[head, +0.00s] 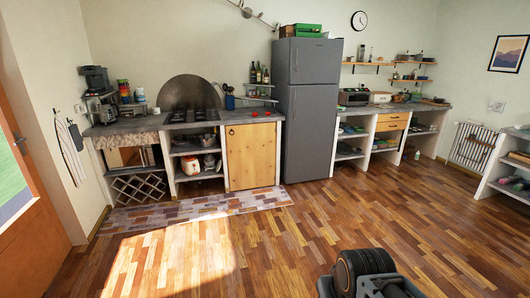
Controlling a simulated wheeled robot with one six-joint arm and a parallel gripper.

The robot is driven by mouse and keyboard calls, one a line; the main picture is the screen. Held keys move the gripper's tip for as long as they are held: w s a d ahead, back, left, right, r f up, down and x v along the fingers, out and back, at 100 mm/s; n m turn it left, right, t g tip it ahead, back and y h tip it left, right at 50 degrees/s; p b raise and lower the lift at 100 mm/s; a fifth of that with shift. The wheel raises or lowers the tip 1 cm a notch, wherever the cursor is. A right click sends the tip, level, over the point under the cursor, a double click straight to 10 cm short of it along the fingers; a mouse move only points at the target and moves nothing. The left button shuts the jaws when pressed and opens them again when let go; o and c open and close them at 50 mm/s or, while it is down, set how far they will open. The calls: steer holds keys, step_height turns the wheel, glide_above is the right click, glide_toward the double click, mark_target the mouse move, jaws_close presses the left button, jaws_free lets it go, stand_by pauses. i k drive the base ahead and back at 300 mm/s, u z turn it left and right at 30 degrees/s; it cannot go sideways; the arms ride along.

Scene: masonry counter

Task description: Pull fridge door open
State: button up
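The grey fridge (314,130) stands upright against the back wall, right of centre in the head view. It has a smaller upper door (318,62) and a taller lower door, and both look shut. A thin handle seems to run along the left edge of the front, but it is too small to make out well. My gripper is not visible. Only a dark part of my own arm or body shows at the bottom, well apart from the fridge across the floor.
Wood floor (290,225) is clear up to the fridge. A masonry counter with a wooden cabinet door (252,157) adjoins its left side. Another counter with drawers (391,121) stands to its right. A green crate (301,30) sits on top. A patterned tile strip (190,208) lies front left.

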mark_target(312, 108)
steer(key=i, duration=5.85)
steer(key=u, duration=0.1)
